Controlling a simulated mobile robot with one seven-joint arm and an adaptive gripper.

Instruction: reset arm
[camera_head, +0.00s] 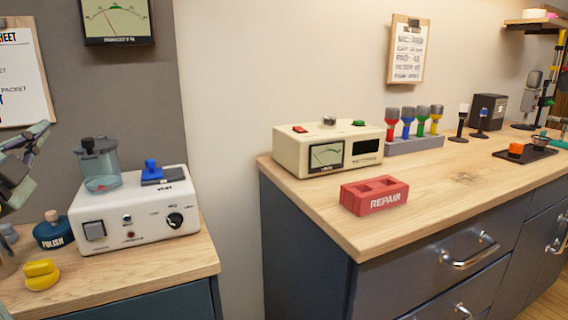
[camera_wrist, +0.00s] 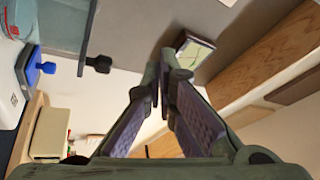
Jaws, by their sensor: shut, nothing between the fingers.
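My gripper (camera_wrist: 163,84) is shut and empty in the wrist view. Its two fingers come together near the middle of the picture, with nothing between them. Part of my arm, grey-green, shows at the left edge of the head view, beside the left counter; the rest of it is out of that picture.
The left counter holds a white device (camera_head: 135,210) with a clear jar (camera_head: 101,165), a blue polish bottle (camera_head: 53,231) and a yellow object (camera_head: 41,274). The right counter holds a cream meter box (camera_head: 328,147), a red REPAIR block (camera_head: 374,195) and a tool rack (camera_head: 415,145). A gap separates the counters.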

